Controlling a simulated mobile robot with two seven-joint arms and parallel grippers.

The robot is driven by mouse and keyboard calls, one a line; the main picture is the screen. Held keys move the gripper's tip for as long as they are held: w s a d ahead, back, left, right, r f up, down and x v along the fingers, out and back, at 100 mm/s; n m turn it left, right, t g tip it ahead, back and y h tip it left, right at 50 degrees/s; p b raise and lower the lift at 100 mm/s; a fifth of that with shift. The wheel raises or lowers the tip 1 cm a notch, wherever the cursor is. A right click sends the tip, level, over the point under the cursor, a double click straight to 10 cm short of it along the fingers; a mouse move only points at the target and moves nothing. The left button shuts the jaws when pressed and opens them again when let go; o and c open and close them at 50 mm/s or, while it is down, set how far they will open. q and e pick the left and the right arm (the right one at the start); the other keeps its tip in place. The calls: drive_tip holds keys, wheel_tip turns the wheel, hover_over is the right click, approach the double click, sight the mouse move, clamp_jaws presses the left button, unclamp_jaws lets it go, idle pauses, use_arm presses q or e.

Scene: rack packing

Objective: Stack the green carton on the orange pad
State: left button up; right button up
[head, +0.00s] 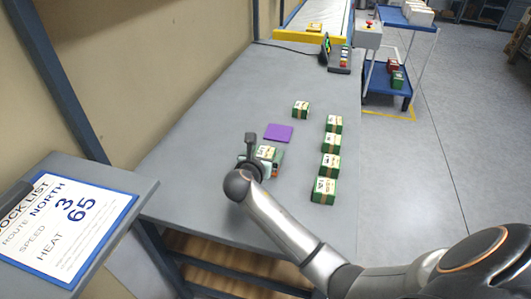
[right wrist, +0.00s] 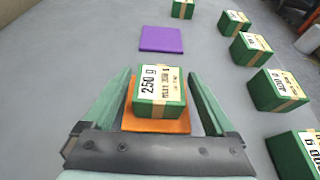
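A green carton (right wrist: 160,92) with a tan band and a white "250 g" label sits upright on the orange pad (right wrist: 155,122). The pad's front part shows below the carton. My right gripper (right wrist: 160,76) has one finger on each side of the carton, with a gap on both sides, so it looks open. In the head view the carton (head: 267,152) is partly hidden behind my right gripper (head: 258,163). Only a little orange shows there. My left gripper is in neither view.
A flat purple pad (head: 279,132) lies just beyond, empty. One more green carton (head: 301,109) stands past it, and several stand in a row (head: 331,142) along the table's right side. The grey table (head: 200,150) is clear at left. A sign board (head: 65,225) stands at near left.

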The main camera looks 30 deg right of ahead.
drive_tip(key=shift+o, duration=0.3)
drive_tip(key=shift+r, duration=0.1)
drive_tip(key=p+v, duration=0.2)
drive_tip(key=v, duration=1)
